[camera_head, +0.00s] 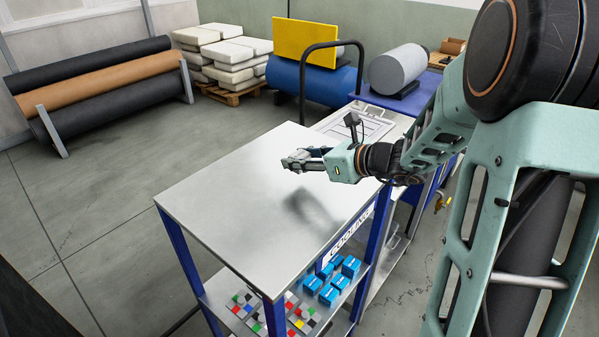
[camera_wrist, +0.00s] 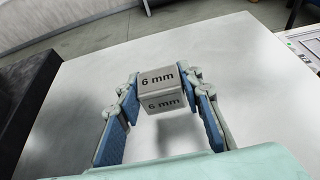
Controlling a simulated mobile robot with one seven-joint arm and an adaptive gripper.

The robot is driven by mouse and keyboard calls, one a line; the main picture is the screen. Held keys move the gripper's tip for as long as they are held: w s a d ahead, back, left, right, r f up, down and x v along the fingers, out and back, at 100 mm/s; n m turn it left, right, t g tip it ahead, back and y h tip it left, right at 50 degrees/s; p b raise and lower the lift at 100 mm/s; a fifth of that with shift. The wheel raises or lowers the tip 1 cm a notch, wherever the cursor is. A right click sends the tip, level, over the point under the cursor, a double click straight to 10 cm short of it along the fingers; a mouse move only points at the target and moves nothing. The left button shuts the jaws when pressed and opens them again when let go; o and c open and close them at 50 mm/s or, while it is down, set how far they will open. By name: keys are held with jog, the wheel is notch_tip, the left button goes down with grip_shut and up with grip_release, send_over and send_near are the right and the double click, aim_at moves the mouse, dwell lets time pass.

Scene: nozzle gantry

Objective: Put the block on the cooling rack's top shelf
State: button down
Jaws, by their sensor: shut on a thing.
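My gripper (camera_head: 305,160) is over the rack's top shelf in the head view. In the wrist view my gripper (camera_wrist: 163,92) is shut on a small grey metal block (camera_wrist: 158,88) marked "6 mm", held between the blue finger pads. In the head view the block is hard to make out among the fingers. The cooling rack (camera_head: 235,190) has a bare metal top shelf and blue legs; its top also shows in the wrist view (camera_wrist: 75,110). The block appears to be above the shelf, with a shadow on the metal below; the exact gap cannot be told.
The rack's lower shelf holds several blue boxes (camera_head: 330,280) and several pieces with coloured squares (camera_head: 302,315). A bench with a drawn sheet (camera_head: 355,122) adjoins at the back right, beside a dark curved rail (camera_head: 303,85). The top shelf is otherwise clear.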

jog(key=shift+w+f+b, duration=0.15)
jog(key=shift+f+b, duration=0.45)
jog(key=shift+f, duration=0.25)
jog(key=shift+w+f+b, duration=0.1)
jog(key=shift+f+b, duration=0.45)
jog(key=shift+f, duration=0.3)
jog(key=shift+f, duration=0.15)
jog(key=c, duration=1.4)
grip_release()
jog(key=shift+f, duration=0.1)
jog(key=shift+o, duration=0.2)
jog(key=shift+r, duration=0.25)
jog(key=v, duration=1.2)
